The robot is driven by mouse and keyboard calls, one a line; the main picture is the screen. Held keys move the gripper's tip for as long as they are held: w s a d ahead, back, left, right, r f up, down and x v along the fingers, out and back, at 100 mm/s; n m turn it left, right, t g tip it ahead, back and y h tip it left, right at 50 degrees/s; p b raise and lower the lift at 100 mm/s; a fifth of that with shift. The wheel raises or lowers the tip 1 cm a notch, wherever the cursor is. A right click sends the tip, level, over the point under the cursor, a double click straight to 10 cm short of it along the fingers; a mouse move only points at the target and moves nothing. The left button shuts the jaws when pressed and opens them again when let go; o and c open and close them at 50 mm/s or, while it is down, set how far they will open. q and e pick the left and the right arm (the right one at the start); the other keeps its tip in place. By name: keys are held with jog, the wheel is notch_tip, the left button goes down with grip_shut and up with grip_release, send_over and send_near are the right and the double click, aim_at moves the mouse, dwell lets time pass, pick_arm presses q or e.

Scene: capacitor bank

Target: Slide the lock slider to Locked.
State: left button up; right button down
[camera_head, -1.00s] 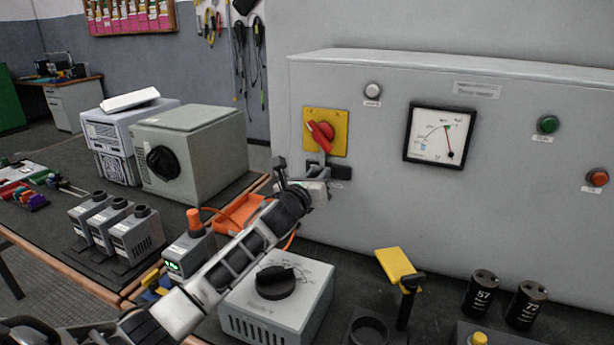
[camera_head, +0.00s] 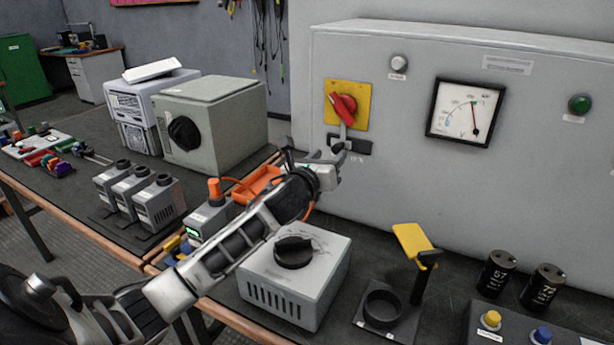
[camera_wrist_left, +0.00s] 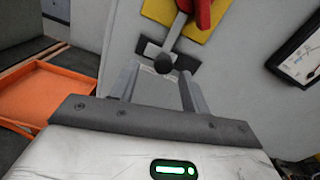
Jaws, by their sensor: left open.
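The lock slider has a dark round knob (camera_head: 338,147) on a short grey bar below the red rotary switch (camera_head: 343,106) on the grey cabinet front. A dark slot plate (camera_head: 361,146) lies behind the knob and shows mostly to its right in the head view. My left gripper (camera_head: 330,163) is open and empty just below and in front of the knob. In the left wrist view, the knob (camera_wrist_left: 163,63) is just beyond the two fingertips (camera_wrist_left: 158,80), between them sideways, with no visible contact. The slider's label is too small to read. My right gripper is not in view.
The cabinet also carries a white button (camera_head: 398,63), a gauge (camera_head: 465,112) and a green button (camera_head: 579,104). Below my left arm stands a grey box with a black dial (camera_head: 293,252). A yellow-topped post (camera_head: 414,243) stands on the bench to the right.

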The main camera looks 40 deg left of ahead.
pick_arm(q)
jog(key=s+d, duration=0.1)
jog(key=s, duration=1)
jog(key=shift+d, duration=0.35)
